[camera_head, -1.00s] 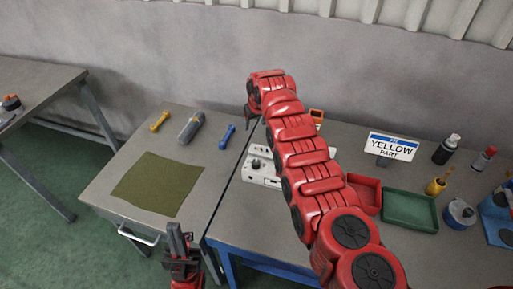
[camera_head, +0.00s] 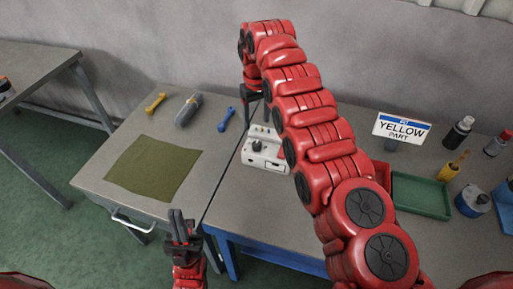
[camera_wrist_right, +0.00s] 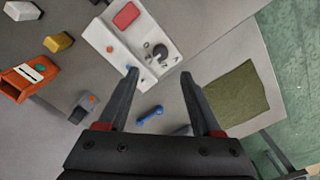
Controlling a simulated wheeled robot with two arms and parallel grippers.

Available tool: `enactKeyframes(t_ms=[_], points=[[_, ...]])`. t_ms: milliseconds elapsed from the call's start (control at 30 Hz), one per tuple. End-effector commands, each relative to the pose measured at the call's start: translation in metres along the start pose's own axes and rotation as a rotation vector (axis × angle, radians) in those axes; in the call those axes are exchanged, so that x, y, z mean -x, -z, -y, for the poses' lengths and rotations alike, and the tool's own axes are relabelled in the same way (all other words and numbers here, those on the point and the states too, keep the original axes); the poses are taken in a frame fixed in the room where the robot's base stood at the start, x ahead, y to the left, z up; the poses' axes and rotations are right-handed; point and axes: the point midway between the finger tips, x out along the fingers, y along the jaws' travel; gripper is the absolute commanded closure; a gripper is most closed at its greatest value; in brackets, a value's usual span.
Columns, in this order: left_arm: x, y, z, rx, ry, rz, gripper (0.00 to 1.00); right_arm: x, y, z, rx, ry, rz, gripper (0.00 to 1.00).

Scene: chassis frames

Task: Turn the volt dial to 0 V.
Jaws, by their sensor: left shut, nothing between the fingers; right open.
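A white instrument box (camera_head: 263,160) stands on the right-hand bench, partly behind my right arm. It has a black dial (camera_head: 257,146) on its face. In the right wrist view the dial (camera_wrist_right: 160,52) has small marks around it, but its setting is too small to read. My right gripper (camera_head: 254,108) is above and behind the box; in the right wrist view (camera_wrist_right: 160,73) it is open and empty, its fingertips apart in front of the box. My left gripper (camera_head: 179,218) is shut and empty, low by the front edge of the left bench.
A green mat (camera_head: 154,168), a yellow tool (camera_head: 155,103), a grey tool (camera_head: 189,110) and a blue tool (camera_head: 225,118) lie on the left bench. A sign (camera_head: 402,129), a green tray (camera_head: 420,196) and several bottles stand to the right. An orange item (camera_wrist_right: 31,76) shows near the box.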

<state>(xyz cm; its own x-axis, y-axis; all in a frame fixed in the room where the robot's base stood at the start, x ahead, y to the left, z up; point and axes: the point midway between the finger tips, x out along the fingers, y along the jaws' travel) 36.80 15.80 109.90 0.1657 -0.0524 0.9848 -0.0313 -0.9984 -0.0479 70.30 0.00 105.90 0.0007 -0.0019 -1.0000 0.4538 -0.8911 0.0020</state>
Motion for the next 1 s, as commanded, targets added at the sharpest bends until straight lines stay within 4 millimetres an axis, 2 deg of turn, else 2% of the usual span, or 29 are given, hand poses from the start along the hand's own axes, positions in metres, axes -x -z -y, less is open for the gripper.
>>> enactKeyframes(t_ms=[33,100,167,367,500,633,833,867,1000], points=[[0.011,-0.002,-0.001,0.000,0.000,-0.001,1.00,-0.018,-0.002,-0.002,-0.002,0.002,0.003,0.34],[-0.001,0.000,0.000,0.000,0.000,0.000,1.00,-0.020,-0.001,0.001,0.001,0.003,0.004,0.34],[-0.004,0.001,0.000,0.000,0.000,-0.001,1.00,-0.029,-0.001,0.001,0.001,0.003,0.003,0.34],[-0.019,0.003,0.001,0.000,0.000,-0.001,1.00,-0.070,-0.002,0.002,0.000,0.003,0.008,0.34],[-0.024,0.004,0.001,0.000,0.000,0.000,1.00,-0.088,-0.001,0.001,0.000,0.002,0.005,0.34],[-0.024,0.004,0.001,0.000,0.000,0.000,1.00,-0.096,-0.001,0.001,0.001,0.002,0.002,0.34],[-0.024,0.004,0.001,0.000,0.000,0.000,1.00,-0.097,0.000,0.001,0.001,0.001,0.000,0.34],[-0.024,0.004,0.001,0.000,0.000,0.000,1.00,-0.097,0.000,0.001,0.001,0.001,0.001,0.37],[-0.024,0.004,0.001,0.000,0.000,0.000,1.00,-0.097,0.000,0.001,0.001,0.001,0.001,0.63]])
